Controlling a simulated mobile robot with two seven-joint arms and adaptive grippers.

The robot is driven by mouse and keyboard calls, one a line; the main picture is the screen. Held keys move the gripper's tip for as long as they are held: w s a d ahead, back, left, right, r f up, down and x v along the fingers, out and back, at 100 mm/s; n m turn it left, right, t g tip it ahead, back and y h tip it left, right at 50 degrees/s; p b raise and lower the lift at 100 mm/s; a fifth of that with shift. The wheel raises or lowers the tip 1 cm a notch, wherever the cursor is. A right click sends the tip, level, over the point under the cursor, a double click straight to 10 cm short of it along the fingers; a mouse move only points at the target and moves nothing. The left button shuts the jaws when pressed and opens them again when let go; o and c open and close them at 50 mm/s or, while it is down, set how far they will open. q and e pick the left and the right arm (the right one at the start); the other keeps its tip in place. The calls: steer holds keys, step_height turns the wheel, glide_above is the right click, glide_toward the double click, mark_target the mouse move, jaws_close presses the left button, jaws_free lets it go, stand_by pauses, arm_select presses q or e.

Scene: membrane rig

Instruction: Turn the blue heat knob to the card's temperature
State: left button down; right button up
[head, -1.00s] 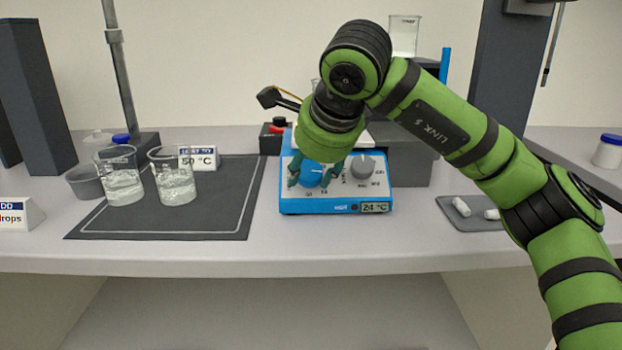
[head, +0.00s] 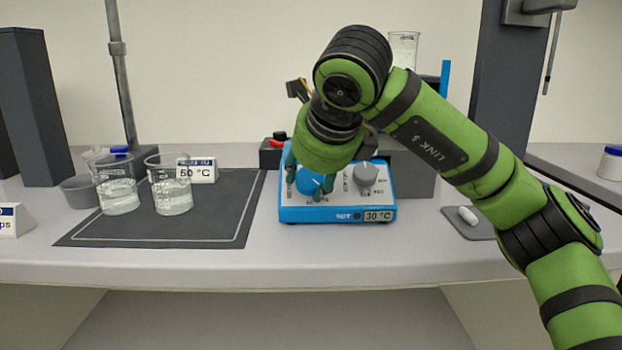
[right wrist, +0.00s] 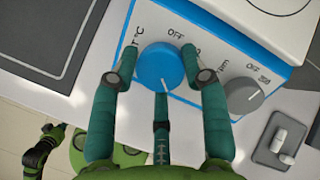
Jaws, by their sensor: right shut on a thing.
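The blue heat knob (head: 309,181) is on the front panel of the blue and white hotplate (head: 290,212). It also shows in the right wrist view (right wrist: 160,66), its white mark pointing toward the bottom of that picture. My right gripper (head: 306,186) comes down from above and is shut on the knob, a finger on each side in the right wrist view (right wrist: 158,64). The card (head: 197,172) behind the beakers reads 50 °C. My left gripper is not in view.
A grey knob (head: 366,175) is close beside the blue one. Two beakers of clear contents, the left (head: 118,190) and the right (head: 171,190), stand on the dark mat (head: 225,215). A grey tray (head: 462,229) with white pieces lies right. The bench front is clear.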

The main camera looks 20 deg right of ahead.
steer(key=shift+d+r, duration=0.1)
steer(key=shift+r, duration=0.05)
steer(key=o, duration=1.1)
steer(key=v, duration=1.2)
